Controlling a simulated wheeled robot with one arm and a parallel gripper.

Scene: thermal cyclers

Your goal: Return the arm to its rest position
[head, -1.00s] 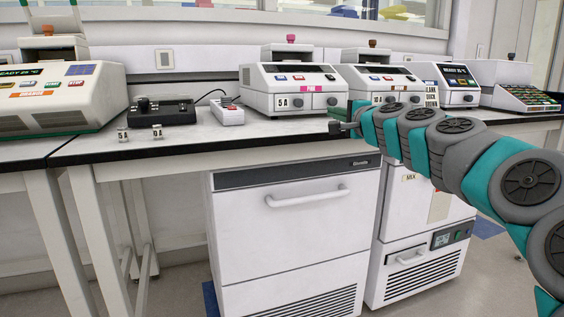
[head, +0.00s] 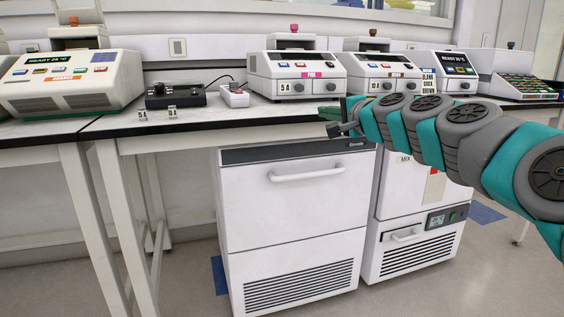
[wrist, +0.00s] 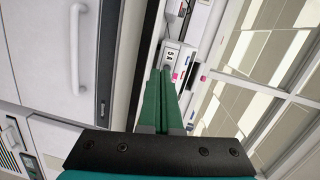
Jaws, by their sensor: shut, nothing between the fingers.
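My arm reaches in from the right in the head view, its teal and grey links running left in front of the bench. My gripper (head: 334,120) is at the end of it, close to the front edge of the bench (head: 205,118) and above the white under-bench appliance (head: 295,195). In the wrist view my gripper (wrist: 166,72) shows two green fingers lying side by side, with nothing between them. Beyond the fingertips is the white thermal cycler (head: 299,82) with the 5A label and a pink tag, which also shows in the wrist view (wrist: 178,52).
More thermal cyclers stand along the bench, one tagged brown (head: 385,76) and a large one at left (head: 75,85). A black device (head: 176,98) and a small white box (head: 234,97) sit between. A second appliance (head: 415,240) stands under the bench. The floor in front is clear.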

